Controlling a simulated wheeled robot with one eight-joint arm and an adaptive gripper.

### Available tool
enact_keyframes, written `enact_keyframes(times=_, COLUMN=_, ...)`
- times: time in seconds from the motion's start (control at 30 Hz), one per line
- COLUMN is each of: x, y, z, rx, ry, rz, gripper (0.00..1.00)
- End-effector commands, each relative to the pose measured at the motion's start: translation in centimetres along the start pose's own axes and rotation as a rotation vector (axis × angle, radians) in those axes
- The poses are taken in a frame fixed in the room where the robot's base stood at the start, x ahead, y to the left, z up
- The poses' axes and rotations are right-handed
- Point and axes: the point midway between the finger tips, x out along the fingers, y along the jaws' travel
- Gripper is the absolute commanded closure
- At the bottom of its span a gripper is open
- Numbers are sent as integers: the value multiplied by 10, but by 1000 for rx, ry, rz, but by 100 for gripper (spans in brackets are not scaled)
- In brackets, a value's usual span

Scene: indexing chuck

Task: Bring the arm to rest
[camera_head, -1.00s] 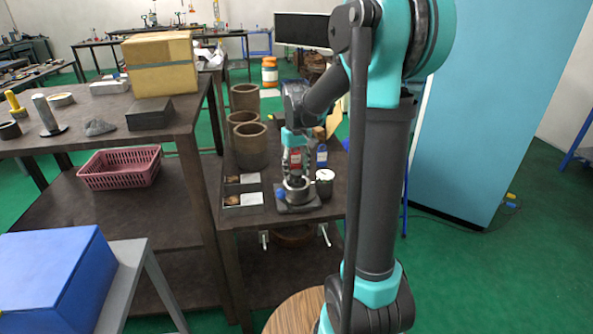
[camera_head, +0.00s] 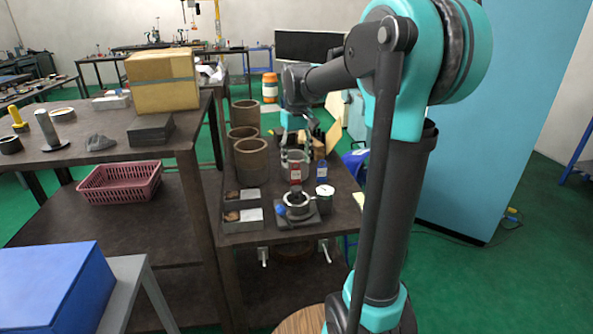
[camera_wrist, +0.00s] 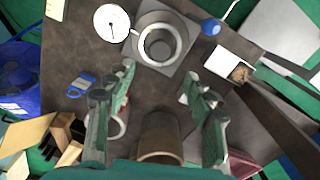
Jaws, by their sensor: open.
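My gripper (camera_head: 294,155) is above the small dark table (camera_head: 240,236), higher than the chuck and apart from it. In the wrist view its two green-grey fingers (camera_wrist: 159,78) are spread with nothing between them. The indexing chuck (camera_head: 297,206) is a grey ring on a dark square base near the table's front; it also shows in the wrist view (camera_wrist: 159,42), beyond the fingertips. A grey hollow part sits inside its ring. A blue knob (camera_wrist: 210,27) is beside it. My raised arm covers part of the right side in the head view.
A round white-faced can (camera_head: 325,197) stands right of the chuck. Red and blue items (camera_head: 321,171) are behind it. Brown cylinders (camera_head: 251,158) and small bins (camera_head: 243,219) are at left. A taller bench (camera_head: 100,141) is further left, a light-blue cabinet (camera_head: 490,120) right.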

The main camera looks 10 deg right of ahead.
Motion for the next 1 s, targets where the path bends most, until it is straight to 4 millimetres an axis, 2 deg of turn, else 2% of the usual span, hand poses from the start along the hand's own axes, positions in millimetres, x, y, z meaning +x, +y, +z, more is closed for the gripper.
enact_keyframes(times=0.2, x=-12, y=0, z=0, rx=0, ry=0, rz=0, gripper=46)
enact_keyframes(times=0.57, x=-7, y=0, z=6, rx=6, ry=9, rz=1, gripper=46)
enact_keyframes(times=0.67, x=12, y=1, z=24, rx=30, ry=41, rz=7, gripper=46)
enact_keyframes(times=0.77, x=46, y=2, z=57, rx=72, ry=98, rz=15, gripper=46)
enact_keyframes(times=1.0, x=138, y=-5, z=157, rx=190, ry=263, rz=35, gripper=46)
